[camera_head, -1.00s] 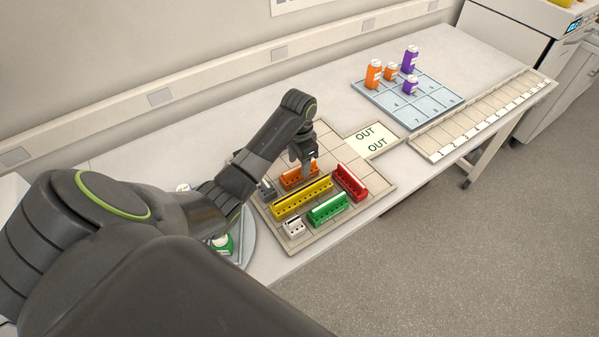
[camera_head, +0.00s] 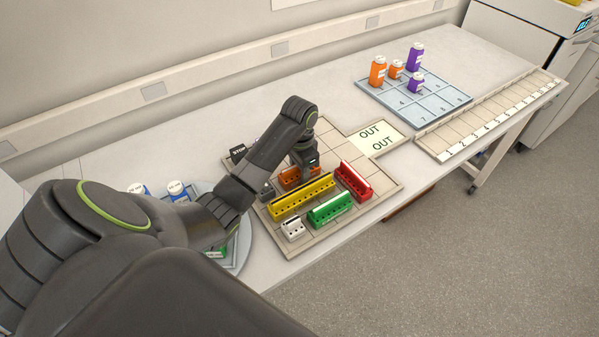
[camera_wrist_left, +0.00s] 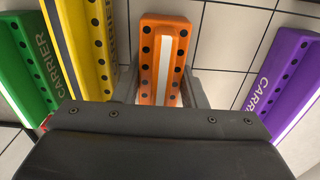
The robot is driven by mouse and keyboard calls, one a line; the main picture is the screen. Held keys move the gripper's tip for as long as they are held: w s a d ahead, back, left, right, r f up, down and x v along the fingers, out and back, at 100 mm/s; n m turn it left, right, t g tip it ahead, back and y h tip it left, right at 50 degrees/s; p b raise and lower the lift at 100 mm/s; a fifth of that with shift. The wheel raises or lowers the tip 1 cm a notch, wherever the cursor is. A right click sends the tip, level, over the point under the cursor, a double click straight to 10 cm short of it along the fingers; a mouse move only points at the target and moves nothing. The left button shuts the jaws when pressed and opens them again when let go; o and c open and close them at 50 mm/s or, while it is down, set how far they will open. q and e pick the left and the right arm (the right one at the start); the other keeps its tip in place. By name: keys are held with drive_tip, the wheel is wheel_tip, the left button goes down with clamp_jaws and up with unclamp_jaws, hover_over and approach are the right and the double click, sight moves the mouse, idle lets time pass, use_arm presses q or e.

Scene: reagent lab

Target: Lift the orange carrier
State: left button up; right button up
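The orange carrier (camera_head: 290,177) is a short block with dark holes on the gridded board (camera_head: 345,150), partly hidden by my left gripper (camera_head: 304,170). In the left wrist view the orange carrier (camera_wrist_left: 165,50) has a pale stripe along it and extends between the two fingers of my left gripper (camera_wrist_left: 160,88). The fingers are apart, one on each side of it; I cannot tell whether they touch it. My right gripper is not in view.
The yellow carrier (camera_head: 301,197) lies close in front, with the green (camera_head: 330,209), white (camera_head: 292,227) and red (camera_head: 353,181) carriers nearby. A purple carrier (camera_wrist_left: 285,85) shows in the wrist view. Bottles stand on the blue tray (camera_head: 430,112) at the back right.

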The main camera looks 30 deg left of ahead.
use_arm(q)
drive_tip(key=c, duration=0.3)
drive_tip(key=shift+r, duration=0.1)
